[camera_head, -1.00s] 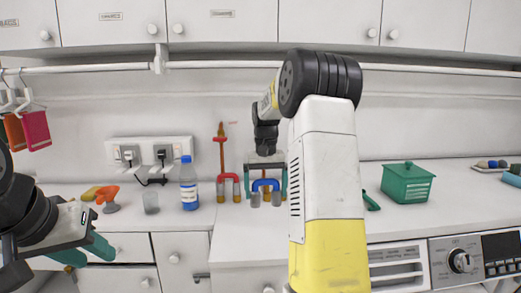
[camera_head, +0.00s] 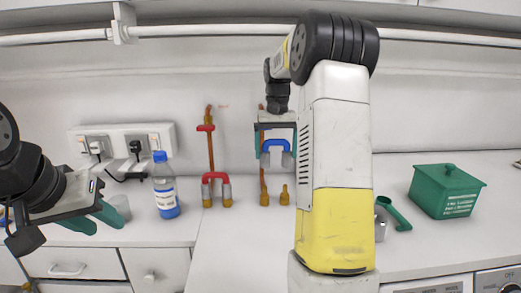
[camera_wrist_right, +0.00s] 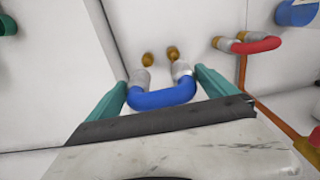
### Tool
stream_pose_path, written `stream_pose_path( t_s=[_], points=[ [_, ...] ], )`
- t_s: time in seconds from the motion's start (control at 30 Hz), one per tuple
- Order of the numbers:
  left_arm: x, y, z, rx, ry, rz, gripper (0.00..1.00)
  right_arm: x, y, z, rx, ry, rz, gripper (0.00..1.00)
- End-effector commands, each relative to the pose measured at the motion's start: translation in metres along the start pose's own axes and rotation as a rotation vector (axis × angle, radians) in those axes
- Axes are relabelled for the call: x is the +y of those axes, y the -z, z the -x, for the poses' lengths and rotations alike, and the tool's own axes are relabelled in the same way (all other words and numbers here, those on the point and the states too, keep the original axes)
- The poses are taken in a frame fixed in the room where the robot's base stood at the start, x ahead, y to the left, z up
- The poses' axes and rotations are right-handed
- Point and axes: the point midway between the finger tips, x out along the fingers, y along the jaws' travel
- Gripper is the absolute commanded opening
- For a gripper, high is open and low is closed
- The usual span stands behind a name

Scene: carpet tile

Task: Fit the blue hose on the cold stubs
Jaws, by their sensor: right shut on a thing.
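The blue U-shaped hose (camera_head: 277,146) has grey sleeves at both ends, which point down in the head view. My right gripper (camera_head: 277,142) is shut on it; in the right wrist view the teal fingers flank the hose (camera_wrist_right: 162,98). The two brass cold stubs (camera_head: 274,196) stand bare below the hose ends in the head view. In the right wrist view a gap shows between the grey sleeves and the stubs (camera_wrist_right: 160,56). My left gripper (camera_head: 92,220) is open and empty at the left, over the counter's front edge.
A red hose (camera_head: 215,178) sits on the stubs to the left, with a copper pipe above. A blue-capped bottle (camera_head: 165,190) and a socket panel (camera_head: 124,142) are further left. A green box (camera_head: 446,191) stands at the right, beside a green scoop (camera_head: 394,213).

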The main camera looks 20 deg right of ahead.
Motion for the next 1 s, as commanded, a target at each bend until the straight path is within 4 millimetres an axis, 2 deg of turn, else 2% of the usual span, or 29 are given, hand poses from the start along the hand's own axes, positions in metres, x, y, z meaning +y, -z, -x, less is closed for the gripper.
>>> stream_pose_path(
  t_s=[0.23,0.7,1.0],
  points=[
    [0.000,0.000,0.000,0.000,0.000,0.000,0.36,0.000,-0.001,-0.005,-0.002,0.000,0.000,0.52],
    [0.000,0.000,0.000,-0.001,0.000,0.000,0.36,0.000,-0.001,-0.047,-0.001,0.000,0.000,0.52],
    [0.000,0.000,0.000,-0.001,0.000,0.000,0.36,0.000,-0.001,-0.058,0.001,0.000,0.000,0.52]
  ],
)
